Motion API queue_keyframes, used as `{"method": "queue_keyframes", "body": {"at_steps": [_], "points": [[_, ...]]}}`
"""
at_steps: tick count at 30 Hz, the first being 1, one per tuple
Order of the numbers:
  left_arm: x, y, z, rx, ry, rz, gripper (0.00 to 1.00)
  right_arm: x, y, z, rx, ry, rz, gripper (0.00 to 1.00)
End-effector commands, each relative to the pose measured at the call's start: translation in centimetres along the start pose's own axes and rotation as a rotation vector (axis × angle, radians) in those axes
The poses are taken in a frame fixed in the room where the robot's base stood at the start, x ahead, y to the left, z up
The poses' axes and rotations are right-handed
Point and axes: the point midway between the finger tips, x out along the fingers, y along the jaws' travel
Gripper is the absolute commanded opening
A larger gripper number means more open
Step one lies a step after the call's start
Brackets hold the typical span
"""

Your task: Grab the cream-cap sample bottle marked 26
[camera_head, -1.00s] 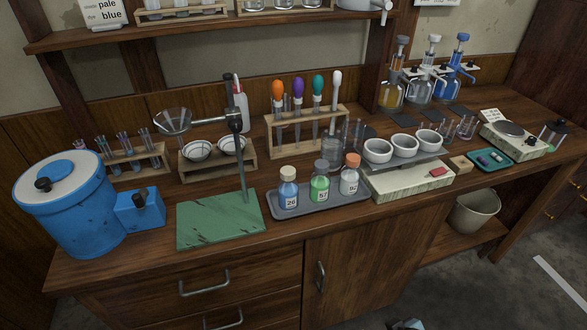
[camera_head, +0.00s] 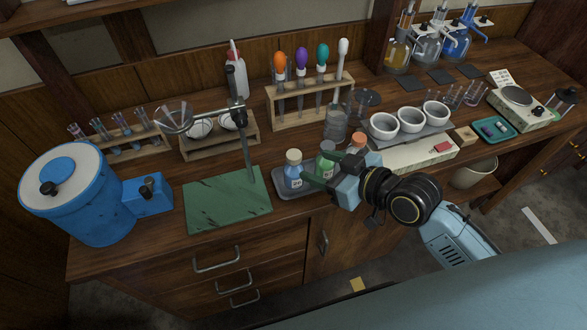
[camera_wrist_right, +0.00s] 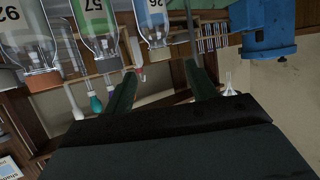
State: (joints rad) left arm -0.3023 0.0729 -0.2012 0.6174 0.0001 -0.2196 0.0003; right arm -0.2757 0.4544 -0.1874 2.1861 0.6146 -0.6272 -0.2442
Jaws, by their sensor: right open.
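The cream-cap sample bottle marked 26 (camera_head: 293,172), with a blue body, stands upright at the left end of a grey tray (camera_head: 284,193). My right gripper (camera_head: 318,172) is open and empty, just right of it in the head view. In the right wrist view, which is upside down, bottle 26 (camera_wrist_right: 153,22) appears between and beyond the two dark green fingers (camera_wrist_right: 160,88). The green bottle (camera_head: 325,160) is partly hidden by my gripper, as is the orange-cap bottle (camera_head: 358,141). My left gripper is not in view.
A dropper rack (camera_head: 290,115) and glass jar (camera_head: 337,124) stand behind. A white box (camera_head: 415,155) and bowls (camera_head: 411,121) are to the right. The counter's front edge is close.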

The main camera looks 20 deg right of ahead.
Motion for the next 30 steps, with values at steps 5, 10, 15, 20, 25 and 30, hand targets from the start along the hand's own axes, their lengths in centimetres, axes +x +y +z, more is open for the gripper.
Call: {"method": "queue_keyframes", "body": {"at_steps": [5,10,15,20,25,30], "points": [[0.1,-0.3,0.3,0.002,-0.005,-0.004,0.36,2.8,0.0,0.0,0.001,0.001,0.001,0.57],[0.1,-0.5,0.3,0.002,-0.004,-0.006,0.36,3.8,0.0,0.1,-0.001,0.000,0.001,0.57],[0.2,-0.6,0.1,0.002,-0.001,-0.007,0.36,6.2,0.0,0.4,0.003,0.001,0.000,0.57],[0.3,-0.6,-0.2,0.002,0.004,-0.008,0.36,8.1,0.1,0.5,0.000,0.001,0.002,0.57],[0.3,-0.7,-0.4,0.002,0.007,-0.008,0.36,8.6,0.0,0.5,-0.002,0.000,0.001,0.57],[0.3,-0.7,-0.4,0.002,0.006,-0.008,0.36,8.6,0.0,0.5,-0.002,0.000,0.001,0.52]]}}
